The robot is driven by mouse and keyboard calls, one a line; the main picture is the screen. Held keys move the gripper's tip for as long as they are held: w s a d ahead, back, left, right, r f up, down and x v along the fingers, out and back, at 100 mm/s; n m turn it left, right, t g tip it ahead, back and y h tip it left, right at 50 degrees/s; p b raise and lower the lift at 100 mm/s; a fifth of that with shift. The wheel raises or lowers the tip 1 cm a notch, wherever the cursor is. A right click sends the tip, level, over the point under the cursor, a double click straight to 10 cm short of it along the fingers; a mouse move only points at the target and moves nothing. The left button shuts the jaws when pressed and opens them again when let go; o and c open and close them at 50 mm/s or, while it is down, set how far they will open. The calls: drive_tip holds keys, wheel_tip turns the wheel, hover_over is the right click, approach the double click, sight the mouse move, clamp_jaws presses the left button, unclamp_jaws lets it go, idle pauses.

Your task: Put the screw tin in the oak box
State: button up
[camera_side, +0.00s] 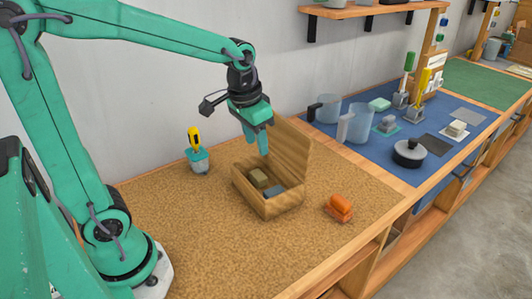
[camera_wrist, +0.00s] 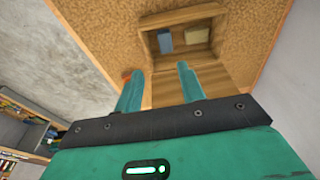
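The oak box (camera_side: 268,208) stands on the cork-coloured surface with its lid (camera_side: 288,143) raised at the back. Inside it lie an olive-tan block-like item (camera_side: 258,177) and a blue-grey item (camera_side: 275,191). In the wrist view the blue-grey item (camera_wrist: 165,41) and the tan item (camera_wrist: 197,35) lie side by side in the oak box (camera_wrist: 185,14). I cannot tell which, if either, is the screw tin. My gripper (camera_side: 264,150) points down above the box, near the lid. In the wrist view my gripper's fingers (camera_wrist: 158,68) are apart with nothing held between them.
An orange object (camera_side: 340,204) sits right of the box. A teal pot (camera_side: 198,160) with a yellow-handled tool stands left. On the blue mat (camera_side: 385,165) are clear jugs (camera_side: 355,124), a black lidded pot (camera_side: 408,153) and several small items. The front cork surface is clear.

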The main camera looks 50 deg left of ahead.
drive_tip(key=s+r+t, duration=0.3)
drive_tip(key=s, duration=0.9)
drive_tip(key=shift+d+r, duration=0.25)
drive_tip(key=shift+d, duration=0.2)
